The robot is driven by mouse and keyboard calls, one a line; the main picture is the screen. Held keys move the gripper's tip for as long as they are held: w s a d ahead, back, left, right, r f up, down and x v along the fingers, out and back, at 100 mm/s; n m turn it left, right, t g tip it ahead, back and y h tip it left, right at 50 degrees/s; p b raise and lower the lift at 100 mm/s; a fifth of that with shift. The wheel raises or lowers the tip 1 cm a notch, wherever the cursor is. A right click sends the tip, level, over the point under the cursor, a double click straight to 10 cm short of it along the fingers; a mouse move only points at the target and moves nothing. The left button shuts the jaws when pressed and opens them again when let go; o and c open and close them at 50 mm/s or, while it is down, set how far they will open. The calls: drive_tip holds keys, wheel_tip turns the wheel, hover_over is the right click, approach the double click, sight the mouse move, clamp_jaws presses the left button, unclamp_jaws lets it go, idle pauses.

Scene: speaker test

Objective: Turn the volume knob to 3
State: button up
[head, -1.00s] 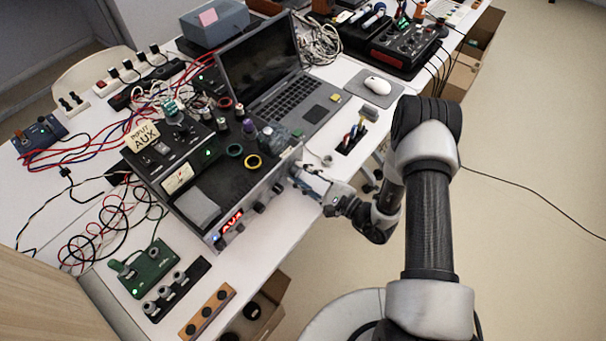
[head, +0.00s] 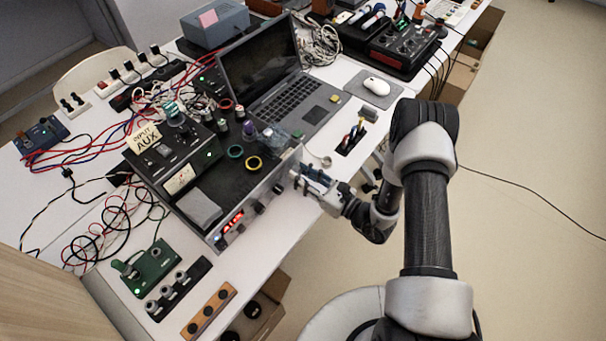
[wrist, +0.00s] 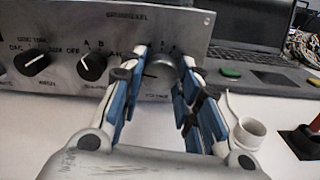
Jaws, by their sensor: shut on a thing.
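The amplifier's brushed-metal front panel (wrist: 60,30) fills the upper left of the wrist view. In the head view, the amplifier (head: 215,240) stands near the table's front edge. My gripper (wrist: 163,74) is shut on the knob, one blue-padded finger on each side. The fingers cover much of the scale, so I cannot read the setting. In the head view, my gripper (head: 303,180) reaches the panel's right end and hides the knob.
Two black knobs, one on the left (wrist: 31,62) and one in the middle (wrist: 92,66), sit left of my gripper. A white cup-like object (wrist: 246,132) stands close by the right finger. A laptop (head: 285,98) is behind. Floor to the right is mostly clear.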

drive_tip(key=m, duration=0.5)
drive_tip(key=shift+m, duration=0.3)
idle(0.4)
drive_tip(key=o, duration=1.1)
drive_tip(key=v, duration=1.2)
